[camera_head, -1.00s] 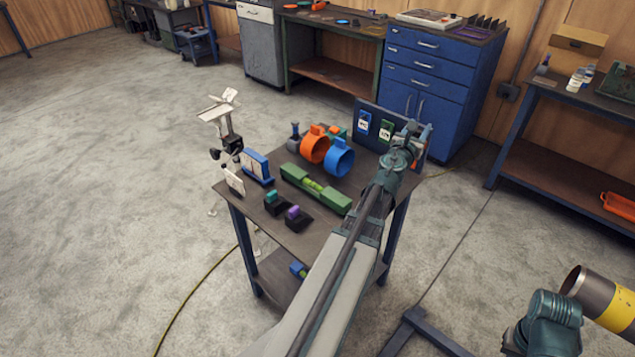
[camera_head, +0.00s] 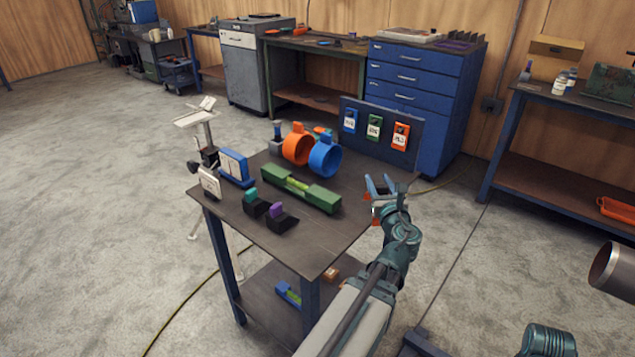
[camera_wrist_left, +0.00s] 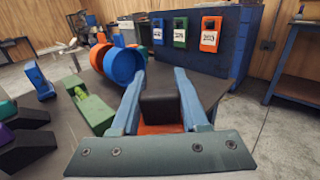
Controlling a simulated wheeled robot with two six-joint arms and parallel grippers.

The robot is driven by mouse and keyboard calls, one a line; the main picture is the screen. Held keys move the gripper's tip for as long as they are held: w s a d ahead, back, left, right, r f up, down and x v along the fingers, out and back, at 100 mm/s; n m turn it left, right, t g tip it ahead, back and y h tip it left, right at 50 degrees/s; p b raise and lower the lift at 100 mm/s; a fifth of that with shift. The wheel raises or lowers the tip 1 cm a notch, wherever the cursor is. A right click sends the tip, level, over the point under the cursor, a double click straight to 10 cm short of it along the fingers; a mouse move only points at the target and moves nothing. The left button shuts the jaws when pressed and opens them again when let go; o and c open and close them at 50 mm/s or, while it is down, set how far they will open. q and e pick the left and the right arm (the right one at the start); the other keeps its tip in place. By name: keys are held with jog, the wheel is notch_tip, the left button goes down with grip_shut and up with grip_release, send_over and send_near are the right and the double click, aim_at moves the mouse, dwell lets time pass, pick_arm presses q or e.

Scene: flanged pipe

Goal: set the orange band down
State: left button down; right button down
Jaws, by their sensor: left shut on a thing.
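My left gripper (camera_head: 382,184) is above the right edge of the table (camera_head: 318,243), in front of the board. In the left wrist view its two blue fingers (camera_wrist_left: 158,88) are shut on a piece with a dark block and an orange part, which I take to be the orange band (camera_wrist_left: 160,128). The band is mostly hidden by the gripper in the head view. A teal-topped black piece (camera_head: 253,204) and a purple-topped black piece (camera_head: 281,217) of similar look sit on the table's front part. My right gripper is not in view.
An orange ring (camera_head: 296,147) and a blue ring (camera_head: 325,158) stand behind a green level-like block (camera_head: 301,190). A dark board (camera_head: 386,129) with blue, green and orange tags stands at the back right. The table's front right is clear. A pipe end (camera_head: 612,266) is at far right.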

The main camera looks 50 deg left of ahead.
pick_arm(q)
jog(key=s+a+f+b+x, duration=0.1)
jog(key=x, duration=1.4)
jog(key=shift+a+f, duration=0.3)
jog(key=shift+w+f+b, duration=0.1)
jog(key=shift+b, duration=0.2)
notch_tip(320, 180, down, 3)
jog(key=b, duration=0.3)
jog(key=shift+f, duration=0.2)
jog(key=shift+f+b, duration=0.2)
jog(key=shift+b, duration=0.15)
jog(key=shift+c, duration=2.1)
grip_release()
jog(key=shift+r, duration=0.1)
jog(key=shift+r, duration=0.1)
